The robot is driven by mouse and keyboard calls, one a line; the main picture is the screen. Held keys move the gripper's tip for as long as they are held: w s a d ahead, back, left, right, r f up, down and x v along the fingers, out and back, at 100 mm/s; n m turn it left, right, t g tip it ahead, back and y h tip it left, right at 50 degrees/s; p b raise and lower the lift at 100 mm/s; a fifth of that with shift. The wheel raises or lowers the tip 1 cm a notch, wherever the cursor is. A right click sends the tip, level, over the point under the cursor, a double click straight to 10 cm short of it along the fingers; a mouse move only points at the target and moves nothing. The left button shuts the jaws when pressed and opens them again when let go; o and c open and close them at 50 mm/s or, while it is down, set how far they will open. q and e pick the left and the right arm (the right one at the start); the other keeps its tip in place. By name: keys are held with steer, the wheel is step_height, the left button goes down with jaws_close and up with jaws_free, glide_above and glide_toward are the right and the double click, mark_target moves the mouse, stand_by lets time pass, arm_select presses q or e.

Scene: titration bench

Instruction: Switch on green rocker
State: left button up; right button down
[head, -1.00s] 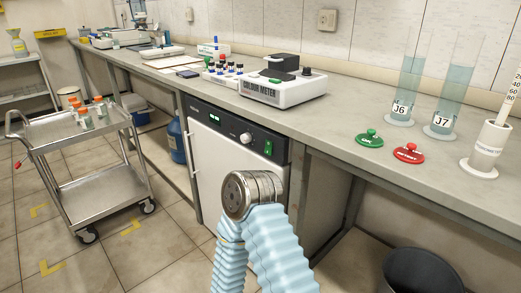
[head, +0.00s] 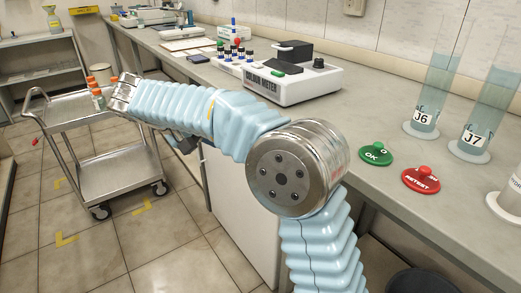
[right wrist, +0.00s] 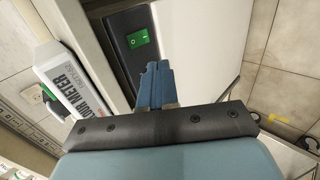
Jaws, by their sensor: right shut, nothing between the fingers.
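The green rocker (right wrist: 138,40) shows in the right wrist view, set in the dark panel (right wrist: 117,25) of the white cabinet under the bench. Small white marks show on its face; I cannot tell which way it is tipped. My right gripper (right wrist: 156,68) is shut and empty, its blue fingertips just short of the rocker in the picture. I cannot tell whether they touch the panel. In the head view my bent right arm hides the panel and rocker. My left gripper is in neither view.
The colour meter (head: 292,85) stands on the bench above the cabinet. The green OK button (head: 376,155), red RETEST button (head: 421,180) and cylinders J6 (head: 430,100) and J7 (head: 480,130) stand to the right. A steel trolley (head: 120,180) stands on the left floor.

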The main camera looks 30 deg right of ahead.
steer(key=d+r+x, duration=0.1)
steer(key=x, duration=1.2)
steer(key=shift+d+b, duration=0.35)
steer(key=shift+b, duration=0.05)
steer(key=shift+w+r, duration=0.15)
steer(key=shift+d, duration=0.25)
